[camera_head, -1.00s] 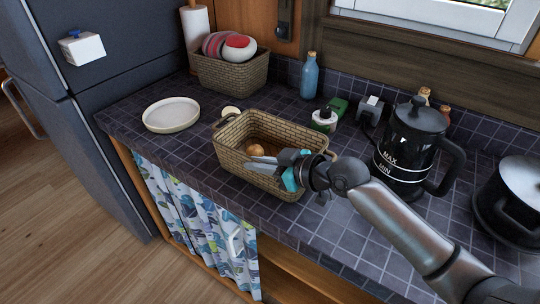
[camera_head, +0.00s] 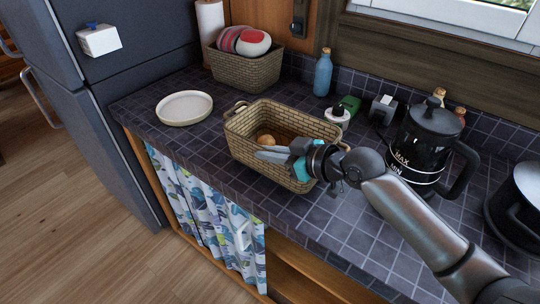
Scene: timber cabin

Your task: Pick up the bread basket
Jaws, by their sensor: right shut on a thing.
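The bread basket (camera_head: 247,148) is a woven tan rectangular basket on or just above the dark tiled counter, near its front edge. A round brown bread roll (camera_head: 267,140) shows inside it. My right gripper (camera_head: 272,154) reaches in from the right, at the basket's near right side. It is shut on the basket, with its fingers along the near rim. The gripper hides part of the near wall and right end. I cannot tell whether the basket's bottom is clear of the counter. My left gripper is not in view.
A second basket (camera_head: 243,72) with striped and red items stands behind. A pale plate (camera_head: 184,108) lies to the left. A blue bottle (camera_head: 323,74), a white-topped bottle (camera_head: 338,117) and a black coffee press (camera_head: 420,150) stand behind and right. A dark pot (camera_head: 516,205) is far right.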

